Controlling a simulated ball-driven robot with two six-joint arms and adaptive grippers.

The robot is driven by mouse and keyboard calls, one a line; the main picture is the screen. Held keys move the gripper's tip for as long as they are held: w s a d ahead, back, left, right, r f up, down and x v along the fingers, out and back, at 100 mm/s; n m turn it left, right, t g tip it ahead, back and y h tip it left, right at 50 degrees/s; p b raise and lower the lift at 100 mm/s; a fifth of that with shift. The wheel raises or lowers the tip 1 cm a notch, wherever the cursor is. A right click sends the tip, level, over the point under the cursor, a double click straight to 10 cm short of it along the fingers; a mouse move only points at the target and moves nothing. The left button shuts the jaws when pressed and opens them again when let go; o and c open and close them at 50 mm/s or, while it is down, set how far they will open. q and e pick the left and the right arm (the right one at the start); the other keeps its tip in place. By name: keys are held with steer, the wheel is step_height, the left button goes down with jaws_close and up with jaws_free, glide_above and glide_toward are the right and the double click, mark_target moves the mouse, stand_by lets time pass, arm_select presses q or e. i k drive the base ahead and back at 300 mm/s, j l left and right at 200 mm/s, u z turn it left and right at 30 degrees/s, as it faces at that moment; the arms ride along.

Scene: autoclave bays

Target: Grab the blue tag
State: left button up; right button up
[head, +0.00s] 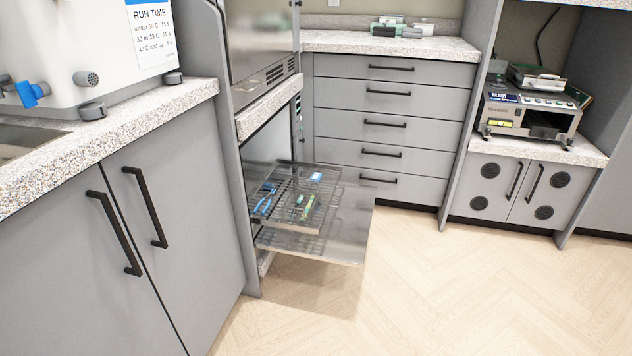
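No clear blue tag can be made out. A small light-blue and white item (316,177) lies at the back right of a wire rack (283,218) and is too small to identify. Blue-handled tools (264,204) lie at the left of the same rack, and a thin green item (307,208) lies near its middle. The rack sits on the lowered door (345,228) of an open bay in the grey cabinet. Neither of my grippers is in view.
The open door juts out over the wooden floor (420,290), which is clear. A white machine (75,45) with a blue tap (33,93) stands on the left counter (130,120). A printer-like device (530,112) sits in the right alcove. Green and white packs (395,29) lie on the back counter.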

mark_target(317, 176)
steer(key=u, duration=0.45)
steer(key=i+l+u, duration=0.15)
steer(key=u, duration=0.3)
steer(key=i+l+u, duration=0.1)
steer(key=l+u, duration=0.6)
steer(key=u, duration=0.2)
steer(key=l+u, duration=0.45)
steer(key=i+j, duration=0.05)
steer(key=j, duration=0.05)
